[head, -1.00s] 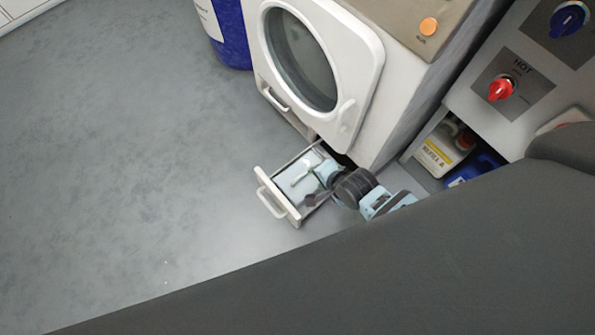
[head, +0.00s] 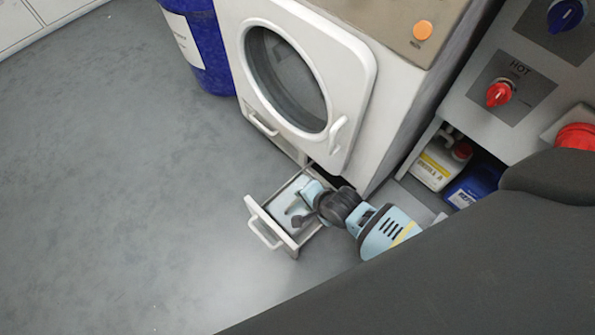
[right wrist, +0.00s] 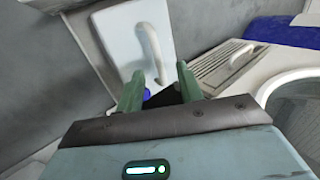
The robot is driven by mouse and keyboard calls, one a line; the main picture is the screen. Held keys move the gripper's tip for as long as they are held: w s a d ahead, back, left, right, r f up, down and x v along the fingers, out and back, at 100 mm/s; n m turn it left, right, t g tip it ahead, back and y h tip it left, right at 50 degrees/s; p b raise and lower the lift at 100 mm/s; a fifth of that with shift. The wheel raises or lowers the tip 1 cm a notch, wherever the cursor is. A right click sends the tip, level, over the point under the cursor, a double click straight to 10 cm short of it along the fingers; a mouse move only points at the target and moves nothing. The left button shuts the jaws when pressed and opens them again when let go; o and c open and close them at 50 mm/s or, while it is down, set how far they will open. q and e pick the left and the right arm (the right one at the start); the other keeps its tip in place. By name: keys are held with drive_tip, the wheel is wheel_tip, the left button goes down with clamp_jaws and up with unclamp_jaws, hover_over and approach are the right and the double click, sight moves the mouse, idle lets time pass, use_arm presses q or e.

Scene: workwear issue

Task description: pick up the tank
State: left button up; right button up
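The pale blue-white tank (head: 284,201) lies in the pulled-out drawer (head: 272,229) at the foot of the white machine. In the right wrist view the tank (right wrist: 115,38) shows its flat top and a raised, curved white handle (right wrist: 152,48). My right gripper (right wrist: 158,86) is open, its two green fingers apart with the near end of the handle close to the gap between them. I cannot tell whether they touch it. In the head view my right gripper (head: 297,213) is over the drawer and covers part of the tank. My left gripper is not in view.
The white machine (head: 350,60) with a round door stands right behind the drawer. A blue drum (head: 205,50) is to its left. Refill bottle A (head: 437,165) and a blue container (head: 474,184) sit in a shelf at right. The grey floor at left is clear.

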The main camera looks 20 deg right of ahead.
sight(298, 199)
drive_tip(key=b+x, duration=0.2)
drive_tip(key=x, duration=0.1)
drive_tip(key=shift+f, duration=0.45)
drive_tip(key=shift+w+a+f+b, duration=0.1)
drive_tip(key=shift+w+f+b, duration=0.25)
drive_tip(key=shift+b, duration=0.2)
drive_tip(key=c, duration=0.4)
clamp_jaws()
